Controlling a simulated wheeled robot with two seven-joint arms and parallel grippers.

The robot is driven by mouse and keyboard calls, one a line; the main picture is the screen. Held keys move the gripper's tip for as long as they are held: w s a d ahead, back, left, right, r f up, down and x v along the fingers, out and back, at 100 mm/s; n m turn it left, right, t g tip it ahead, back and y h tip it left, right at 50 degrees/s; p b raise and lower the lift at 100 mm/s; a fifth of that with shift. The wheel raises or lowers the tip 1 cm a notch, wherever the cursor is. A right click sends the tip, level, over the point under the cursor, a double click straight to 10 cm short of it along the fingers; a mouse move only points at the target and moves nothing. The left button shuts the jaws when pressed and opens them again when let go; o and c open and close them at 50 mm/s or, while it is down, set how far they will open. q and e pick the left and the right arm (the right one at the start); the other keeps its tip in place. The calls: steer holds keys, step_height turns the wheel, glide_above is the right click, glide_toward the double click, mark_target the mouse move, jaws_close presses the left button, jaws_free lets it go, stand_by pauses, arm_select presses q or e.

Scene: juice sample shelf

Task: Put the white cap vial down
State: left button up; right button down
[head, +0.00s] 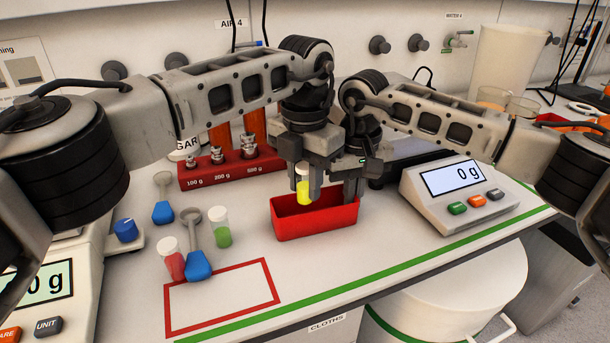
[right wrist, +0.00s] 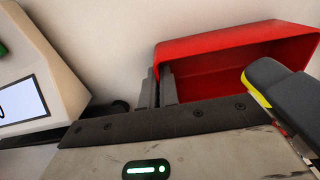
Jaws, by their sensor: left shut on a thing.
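A white cap vial of yellow liquid (head: 304,192) is upright in my left gripper (head: 305,184), over the red bin (head: 316,222). The gripper is shut on it. In the right wrist view a sliver of the yellow vial (right wrist: 256,90) shows beside my left gripper's grey finger (right wrist: 282,88). My right gripper (head: 352,190) is at the bin's right end. In the right wrist view its two fingers (right wrist: 158,88) stand close together, one on each side of the bin's end wall (right wrist: 235,45); whether they press on it cannot be told. The bin's floor is mostly hidden.
A red vial (head: 173,262) and a green vial (head: 221,231) stand at left beside blue-ended scoops (head: 198,265). A scale (head: 460,195) reading 0 g stands at right. A red weight rack (head: 232,168) is behind.

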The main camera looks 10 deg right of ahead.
mark_target(305, 165)
arm_select(q)
steer(key=shift+f, duration=0.2)
steer(key=o, duration=1)
steer(key=shift+r, duration=0.1)
step_height(305, 165, up, 13)
steer(key=shift+r, duration=0.1)
arm_select(e)
steer(key=c, duration=1.6)
jaws_free()
